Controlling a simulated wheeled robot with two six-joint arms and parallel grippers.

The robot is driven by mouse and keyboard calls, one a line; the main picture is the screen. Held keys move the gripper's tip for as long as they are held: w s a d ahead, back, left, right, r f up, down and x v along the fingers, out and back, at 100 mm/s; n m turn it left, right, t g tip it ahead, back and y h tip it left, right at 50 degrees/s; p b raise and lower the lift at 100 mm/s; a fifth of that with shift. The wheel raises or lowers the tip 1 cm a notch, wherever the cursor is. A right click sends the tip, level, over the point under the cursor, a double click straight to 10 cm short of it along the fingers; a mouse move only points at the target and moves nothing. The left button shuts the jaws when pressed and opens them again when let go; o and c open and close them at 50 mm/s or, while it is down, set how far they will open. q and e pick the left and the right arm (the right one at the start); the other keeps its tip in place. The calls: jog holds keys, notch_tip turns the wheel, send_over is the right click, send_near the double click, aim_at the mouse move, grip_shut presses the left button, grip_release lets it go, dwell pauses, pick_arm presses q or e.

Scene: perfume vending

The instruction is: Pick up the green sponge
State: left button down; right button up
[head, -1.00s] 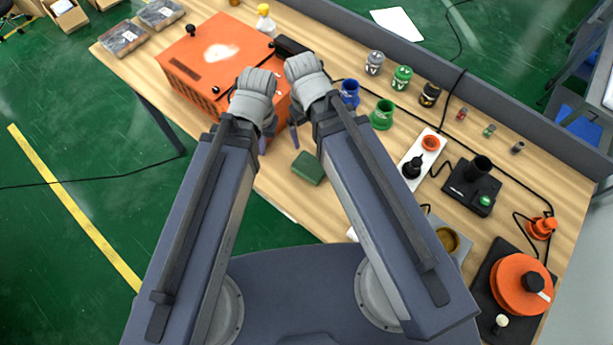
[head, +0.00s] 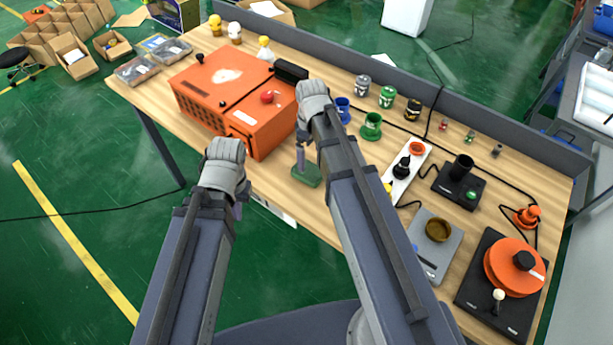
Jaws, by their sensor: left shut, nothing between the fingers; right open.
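The green sponge (head: 306,175) lies flat on the wooden table near its front edge, right of the orange machine. My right gripper (head: 302,160) is above the sponge, pointing down, with its fingers partly hidden by its own wrist. It is open; I cannot tell whether the fingers touch the sponge. My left gripper (head: 238,208) is shut and empty, lower left of the sponge, in front of the table's front edge.
The orange machine (head: 225,85) stands left of the sponge. A green cup (head: 371,127) and a blue cup (head: 343,110) stand behind and to the right. A white holder (head: 408,172) and a grey scale (head: 440,262) are further right. Bare wood (head: 270,178) shows left of the sponge.

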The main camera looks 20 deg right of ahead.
aim_at(309, 170)
jog(key=shift+a+f+b, duration=0.1)
jog(key=shift+f+b, duration=3.5)
jog(key=shift+f, duration=0.2)
jog(key=shift+r, duration=0.1)
jog(key=shift+c, duration=0.2)
jog(key=c, duration=1.1)
jog(key=shift+r, duration=0.1)
notch_tip(309, 170, up, 10)
jog(key=p, duration=1)
